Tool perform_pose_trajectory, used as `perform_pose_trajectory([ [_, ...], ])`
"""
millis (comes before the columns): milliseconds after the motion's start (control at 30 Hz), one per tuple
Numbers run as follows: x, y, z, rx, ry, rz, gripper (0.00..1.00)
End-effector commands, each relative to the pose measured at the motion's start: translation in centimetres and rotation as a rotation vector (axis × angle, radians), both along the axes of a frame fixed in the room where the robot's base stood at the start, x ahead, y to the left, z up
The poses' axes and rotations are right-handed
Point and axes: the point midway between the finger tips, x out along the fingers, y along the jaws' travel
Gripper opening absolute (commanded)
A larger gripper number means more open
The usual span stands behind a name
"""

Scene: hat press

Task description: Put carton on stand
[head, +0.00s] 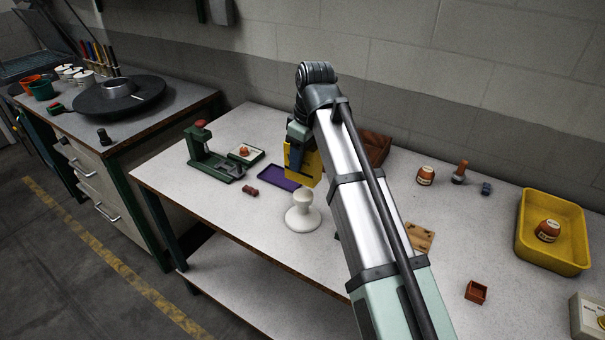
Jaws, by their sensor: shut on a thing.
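My gripper (297,158) is above the middle of the table, shut on a yellow carton (313,163). The carton is partly hidden by the dark gripper fingers and my arm. A white stand (302,220) with a round base and a knobbed top stands upright on the table just below the gripper in the picture. The carton appears just above the stand's knob in the picture. I cannot tell the gap between them.
A purple tray (276,178) lies left of the stand, with a green press (212,160) farther left. A brown box (376,146) is behind my arm. A yellow bin (556,255) holds a jar at right. A small red-brown box (476,292) sits in front.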

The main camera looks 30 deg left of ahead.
Motion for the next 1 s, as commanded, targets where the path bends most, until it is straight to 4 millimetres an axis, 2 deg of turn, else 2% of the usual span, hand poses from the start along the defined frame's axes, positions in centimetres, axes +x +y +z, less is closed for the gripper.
perform_pose_trajectory([
  [33,-0.1,-0.1,-0.8,-0.001,0.001,0.0,0.18],
  [267,0.0,-0.1,-2.3,0.0,0.0,0.001,0.18],
  [500,-0.1,-0.1,-5.1,-0.001,0.001,0.001,0.18],
  [900,0.0,0.0,-5.4,0.0,0.0,0.001,0.18],
  [933,0.0,0.0,-5.5,0.0,0.0,0.001,0.53],
  [1000,0.0,0.0,-5.4,0.0,0.0,0.001,0.6],
])
